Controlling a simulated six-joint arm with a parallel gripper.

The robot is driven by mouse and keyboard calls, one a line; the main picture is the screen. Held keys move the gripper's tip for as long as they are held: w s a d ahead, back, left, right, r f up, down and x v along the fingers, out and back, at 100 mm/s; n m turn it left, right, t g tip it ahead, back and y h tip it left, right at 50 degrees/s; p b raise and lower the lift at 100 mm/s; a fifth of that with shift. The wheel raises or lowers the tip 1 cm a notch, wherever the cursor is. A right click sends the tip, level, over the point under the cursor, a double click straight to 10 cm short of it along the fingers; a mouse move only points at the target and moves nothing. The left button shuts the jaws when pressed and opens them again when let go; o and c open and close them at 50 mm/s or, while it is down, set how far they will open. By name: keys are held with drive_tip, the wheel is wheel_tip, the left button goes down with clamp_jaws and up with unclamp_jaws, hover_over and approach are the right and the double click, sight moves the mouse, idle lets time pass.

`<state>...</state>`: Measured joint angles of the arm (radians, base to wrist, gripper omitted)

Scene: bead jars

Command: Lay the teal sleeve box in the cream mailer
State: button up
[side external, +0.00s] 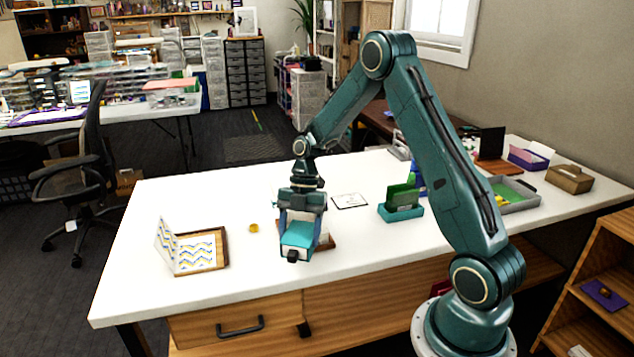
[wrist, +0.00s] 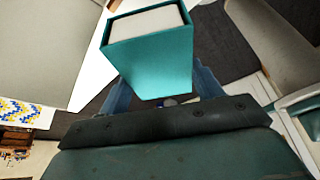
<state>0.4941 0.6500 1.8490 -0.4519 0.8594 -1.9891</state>
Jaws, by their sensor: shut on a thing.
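The teal sleeve box (side external: 298,234) is between the fingers of my gripper (side external: 300,225), which is shut on it. It is held over the white table near the front edge; I cannot tell its exact height. In the wrist view the box (wrist: 150,65) shows teal sides and a white end, with a blue finger on each side. An open box with a pale lid and a blue and yellow zigzag lining (side external: 202,250) lies to the left of my gripper. It looks like the cream mailer, with its lid standing up on its left side. No item shows inside it.
A small yellow piece (side external: 253,228), a white card (side external: 349,201) and a teal holder with green cards (side external: 401,208) are nearby. A grey tray (side external: 518,205) and a brown box (side external: 569,178) stand right.

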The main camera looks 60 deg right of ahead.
sight(303, 218)
drive_tip(key=shift+d+n, duration=0.3)
drive_tip(key=shift+d, duration=0.05)
drive_tip(key=w+d+r+n+g+h, duration=0.1)
drive_tip(key=w+d+n, duration=0.4)
drive_tip(key=d, duration=0.8)
drive_tip(key=shift+w+r+n+g, duration=0.3)
drive_tip(key=shift+w+g, duration=0.3)
drive_tip(key=shift+w, duration=0.5)
drive_tip(key=shift+a+f, duration=0.1)
drive_tip(key=shift+f, duration=0.05)
drive_tip(key=shift+f, duration=3.85)
drive_tip(key=shift+f, duration=0.15)
drive_tip(key=o, duration=0.8)
